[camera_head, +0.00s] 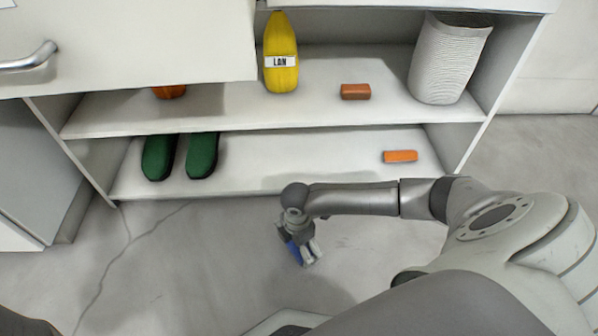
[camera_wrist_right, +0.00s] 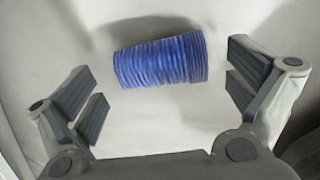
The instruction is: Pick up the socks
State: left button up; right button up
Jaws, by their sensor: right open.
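A blue ribbed roll (camera_wrist_right: 162,61), which looks like rolled-up socks, lies on a pale surface in the right wrist view. My right gripper (camera_wrist_right: 165,95) is open, with a pair of grey finger pads on each side of the roll. The roll is ahead of the palm, and I see no finger touching it. In the head view, my right gripper (camera_head: 304,255) points down over the floor in front of the shelf, with a bit of blue (camera_head: 293,250) showing at its fingers. My left gripper is not in view.
The lower shelf (camera_head: 280,160) holds a pair of dark green shoe-like items (camera_head: 180,156) and an orange block (camera_head: 400,156). Above stand a yellow bottle (camera_head: 281,58), a brown block (camera_head: 355,91) and a white ribbed basket (camera_head: 449,58). A white door with a handle (camera_head: 28,58) covers the upper left.

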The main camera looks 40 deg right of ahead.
jog(key=shift+f+b, duration=0.4)
jog(key=shift+f, duration=0.5)
jog(key=shift+r, duration=0.1)
jog(key=c, duration=1)
jog(key=shift+r, duration=0.15)
